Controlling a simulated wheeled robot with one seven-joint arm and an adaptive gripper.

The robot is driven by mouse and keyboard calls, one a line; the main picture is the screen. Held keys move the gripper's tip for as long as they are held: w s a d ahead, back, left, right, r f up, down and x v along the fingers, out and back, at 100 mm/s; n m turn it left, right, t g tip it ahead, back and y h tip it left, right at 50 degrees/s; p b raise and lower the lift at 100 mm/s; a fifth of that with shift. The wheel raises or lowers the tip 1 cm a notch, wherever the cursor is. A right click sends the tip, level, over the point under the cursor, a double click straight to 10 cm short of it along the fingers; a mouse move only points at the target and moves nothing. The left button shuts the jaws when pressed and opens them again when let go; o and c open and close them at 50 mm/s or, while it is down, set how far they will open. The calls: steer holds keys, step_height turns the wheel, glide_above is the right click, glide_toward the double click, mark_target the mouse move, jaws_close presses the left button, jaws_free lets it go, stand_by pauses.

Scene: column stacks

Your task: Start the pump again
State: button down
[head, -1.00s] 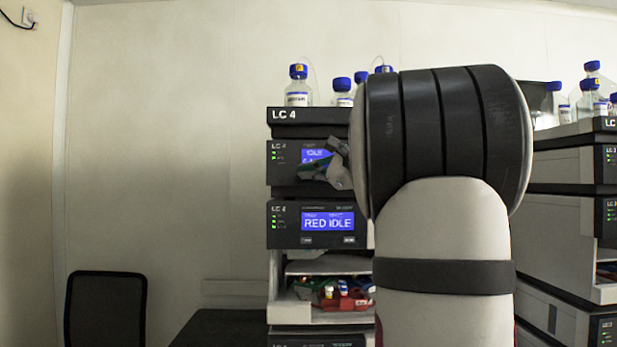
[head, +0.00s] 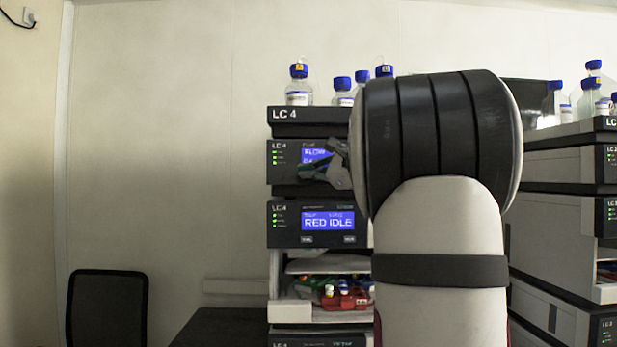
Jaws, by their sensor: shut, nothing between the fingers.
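The pump module (head: 281,178) is the upper LC 4 unit, just under the bottle tray. Its blue display (head: 315,154) reads "FLOW" on the top line; the lower line is mostly covered by my gripper. Green lights (head: 279,157) are lit on its left side. My gripper (head: 306,173) is shut and empty, in front of the pump's panel below the display. It hides the lower part of the panel, and I cannot tell whether the fingertips touch it.
A lower module (head: 284,238) shows "RED IDLE". Under it an open sampler bay (head: 345,300) holds coloured vials. Capped bottles (head: 299,94) stand on the top tray (head: 320,130). Another stack (head: 560,170) is at right, a chair (head: 108,300) at left. My arm covers the middle.

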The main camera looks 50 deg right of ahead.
steer(key=shift+a, duration=0.1)
stand_by(0.4)
steer(key=shift+s+a, duration=0.5)
steer(key=shift+s+a, duration=0.1)
steer(key=s+a, duration=0.3)
steer(key=shift+a, duration=0.3)
stand_by(0.9)
